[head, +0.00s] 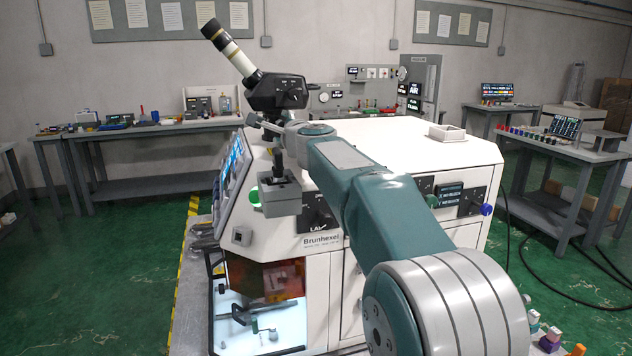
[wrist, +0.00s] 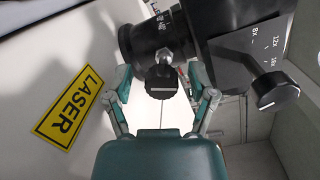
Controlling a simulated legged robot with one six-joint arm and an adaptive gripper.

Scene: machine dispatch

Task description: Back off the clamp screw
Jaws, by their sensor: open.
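A black microscope head (head: 278,93) with a cream-banded tube (head: 232,52) stands over the white machine. In the wrist view its black body (wrist: 240,50) fills the upper right. A small black knob, which looks like the clamp screw (wrist: 161,82), sits under a silver collar at the body's lower left. My gripper (wrist: 162,92) is open, with one finger on each side of the knob and visible gaps to it. In the head view my gripper (head: 258,121) is small, just below the microscope head, and the knob cannot be made out there.
The white machine (head: 400,150) has a lit chamber (head: 262,330) at its front. A yellow LASER label (wrist: 70,107) lies left of my gripper. A second knob with a magnification scale (wrist: 274,92) is close on the right. A small tray (head: 446,133) sits on the machine's top.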

